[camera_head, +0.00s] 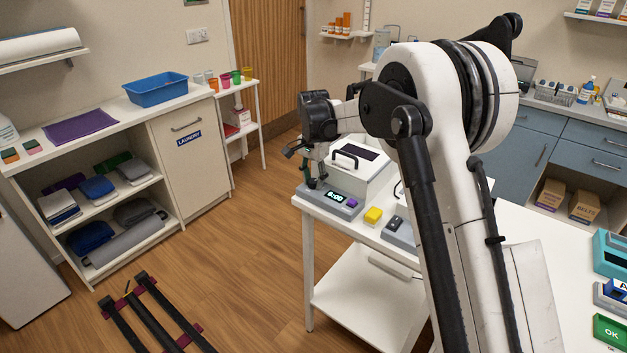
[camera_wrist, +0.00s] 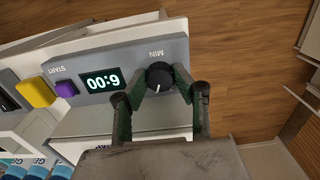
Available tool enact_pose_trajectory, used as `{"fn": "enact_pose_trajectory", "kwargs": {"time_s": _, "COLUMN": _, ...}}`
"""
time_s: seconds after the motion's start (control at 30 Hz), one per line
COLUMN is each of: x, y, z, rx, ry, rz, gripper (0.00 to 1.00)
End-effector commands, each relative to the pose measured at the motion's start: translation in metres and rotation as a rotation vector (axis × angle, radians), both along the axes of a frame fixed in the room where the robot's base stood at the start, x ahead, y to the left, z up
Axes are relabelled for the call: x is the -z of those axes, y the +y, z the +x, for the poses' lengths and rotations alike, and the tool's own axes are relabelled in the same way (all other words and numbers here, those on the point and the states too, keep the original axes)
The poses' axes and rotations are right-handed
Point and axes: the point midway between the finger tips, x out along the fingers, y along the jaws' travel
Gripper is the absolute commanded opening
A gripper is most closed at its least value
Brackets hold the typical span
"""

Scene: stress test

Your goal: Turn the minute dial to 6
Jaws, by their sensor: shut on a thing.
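The minute dial (camera_wrist: 159,77) is a round black knob with a white pointer mark, beside the label MIN on a grey timer panel (camera_wrist: 125,60). In the wrist view the green-padded fingers of my gripper (camera_wrist: 159,82) are closed around the dial, one on each side. The timer display (camera_wrist: 101,81) appears upside down there; in the head view the display (camera_head: 336,196) reads 6:00. In the head view my gripper (camera_head: 310,182) points down at the panel's left end, where the dial itself is hard to make out.
A purple START button (camera_wrist: 66,89) sits beside the display, and a yellow block (camera_head: 373,215) stands just past the panel. A white box with a black handle (camera_head: 357,168) is close behind my gripper on the white cart (camera_head: 320,215). Open wood floor lies left of the cart.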

Motion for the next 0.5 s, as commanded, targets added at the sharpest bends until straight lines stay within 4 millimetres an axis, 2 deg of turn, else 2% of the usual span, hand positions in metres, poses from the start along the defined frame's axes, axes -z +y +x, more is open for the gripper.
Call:
{"fn": "enact_pose_trajectory", "kwargs": {"time_s": 0.03, "x": -0.001, "y": 0.0, "z": 0.001, "rx": 0.0, "ry": -0.001, "rz": 0.0, "gripper": 0.0}}
{"fn": "enact_pose_trajectory", "kwargs": {"time_s": 0.07, "x": -0.001, "y": 0.0, "z": 0.001, "rx": 0.0, "ry": -0.001, "rz": 0.0, "gripper": 0.3}}
{"fn": "enact_pose_trajectory", "kwargs": {"time_s": 0.1, "x": -0.001, "y": 0.0, "z": 0.001, "rx": 0.0, "ry": -0.001, "rz": 0.0, "gripper": 0.33}}
{"fn": "enact_pose_trajectory", "kwargs": {"time_s": 0.37, "x": -0.001, "y": 0.0, "z": 0.0, "rx": -0.001, "ry": -0.001, "rz": 0.001, "gripper": 0.33}}
{"fn": "enact_pose_trajectory", "kwargs": {"time_s": 0.5, "x": -0.011, "y": 0.0, "z": 0.0, "rx": -0.001, "ry": 0.0, "rz": 0.0, "gripper": 0.33}}
